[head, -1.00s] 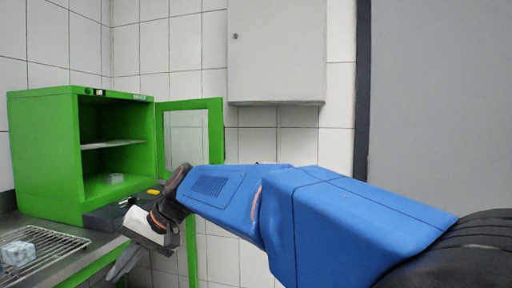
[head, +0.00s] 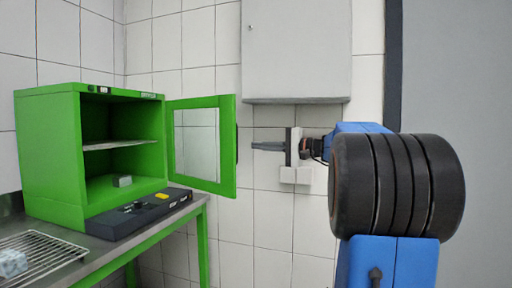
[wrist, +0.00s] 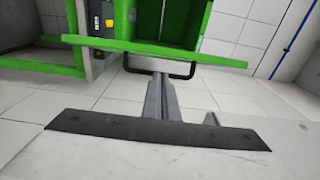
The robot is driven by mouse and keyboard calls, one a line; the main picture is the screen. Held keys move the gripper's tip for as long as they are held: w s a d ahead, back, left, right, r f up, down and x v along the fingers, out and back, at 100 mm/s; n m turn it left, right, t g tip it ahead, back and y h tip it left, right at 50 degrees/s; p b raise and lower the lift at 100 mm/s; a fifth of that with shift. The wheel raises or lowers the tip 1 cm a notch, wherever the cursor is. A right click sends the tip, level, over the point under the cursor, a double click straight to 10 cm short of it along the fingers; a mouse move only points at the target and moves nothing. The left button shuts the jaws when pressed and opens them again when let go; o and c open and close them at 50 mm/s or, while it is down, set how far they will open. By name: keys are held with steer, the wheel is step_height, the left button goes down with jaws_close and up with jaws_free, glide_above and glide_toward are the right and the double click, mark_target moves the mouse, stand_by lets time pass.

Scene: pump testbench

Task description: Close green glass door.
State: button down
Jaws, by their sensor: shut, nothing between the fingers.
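The green glass door (head: 228,150) stands open, swung out to the right of the green cabinet (head: 48,150). Its glass pane is pale. The cabinet's interior with a shelf is exposed. My gripper (head: 254,146) is shut and empty, its fingers pointing left at the door's outer side, close to the door. In the wrist view the door (wrist: 150,52) crosses the picture edge-on with a black handle (wrist: 186,74) on its near side. My gripper (wrist: 158,78) reaches toward the handle; I cannot tell whether it touches it.
A grey bench (head: 95,255) carries the cabinet, a dark control box (head: 130,213) in front of it, and a wire rack (head: 45,258). A small grey block sits inside the cabinet. A grey wall cupboard (head: 297,50) hangs above my gripper.

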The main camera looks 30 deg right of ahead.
steer(key=x, duration=0.9)
steer(key=shift+w+a, duration=0.15)
steer(key=shift+a, duration=0.05)
steer(key=shift+a, duration=0.1)
